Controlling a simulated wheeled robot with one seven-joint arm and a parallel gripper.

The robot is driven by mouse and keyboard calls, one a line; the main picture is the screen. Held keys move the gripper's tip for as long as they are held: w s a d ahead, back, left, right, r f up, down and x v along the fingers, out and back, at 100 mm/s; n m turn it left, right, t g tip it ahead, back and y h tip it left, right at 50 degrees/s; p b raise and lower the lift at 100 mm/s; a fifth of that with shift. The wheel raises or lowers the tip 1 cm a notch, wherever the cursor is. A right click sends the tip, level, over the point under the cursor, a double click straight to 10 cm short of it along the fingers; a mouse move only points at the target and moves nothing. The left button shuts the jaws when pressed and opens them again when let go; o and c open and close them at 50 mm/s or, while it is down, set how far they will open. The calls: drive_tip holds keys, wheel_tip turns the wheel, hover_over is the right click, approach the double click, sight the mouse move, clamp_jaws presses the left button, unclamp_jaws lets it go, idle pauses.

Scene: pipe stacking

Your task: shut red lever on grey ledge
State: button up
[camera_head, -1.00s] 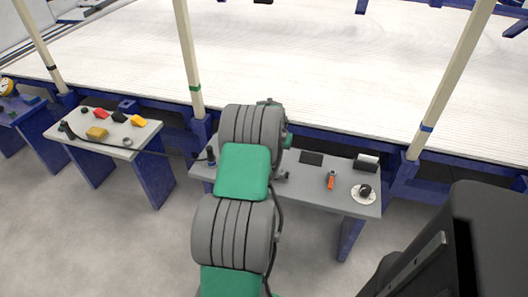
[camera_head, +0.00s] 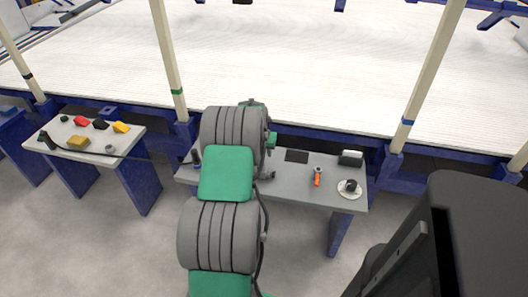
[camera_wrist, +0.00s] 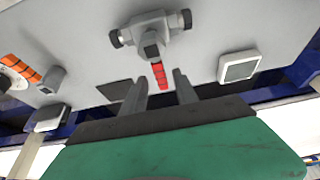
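The red lever (camera_wrist: 158,70) hangs from a grey valve body (camera_wrist: 150,32) on the grey ledge, which also shows in the head view (camera_head: 285,188). In the wrist view my gripper (camera_wrist: 160,82) is open, with one finger on each side of the lever's free end. Gaps show between the lever and both fingers; I cannot tell the depth between them. In the head view my arm hides the red lever and my gripper.
An orange-handled part (camera_head: 317,178) and a black knob on a white disc (camera_head: 349,188) sit at the ledge's right. A dark square plate (camera_head: 297,156) lies near the back edge. A pale post (camera_head: 170,60) rises behind the ledge. Another table (camera_head: 65,150) stands left.

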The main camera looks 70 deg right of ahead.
drive_tip(key=p+v, duration=0.1)
drive_tip(key=v, duration=0.6)
drive_tip(key=shift+a+r, duration=0.15)
drive_tip(key=shift+r, duration=0.25)
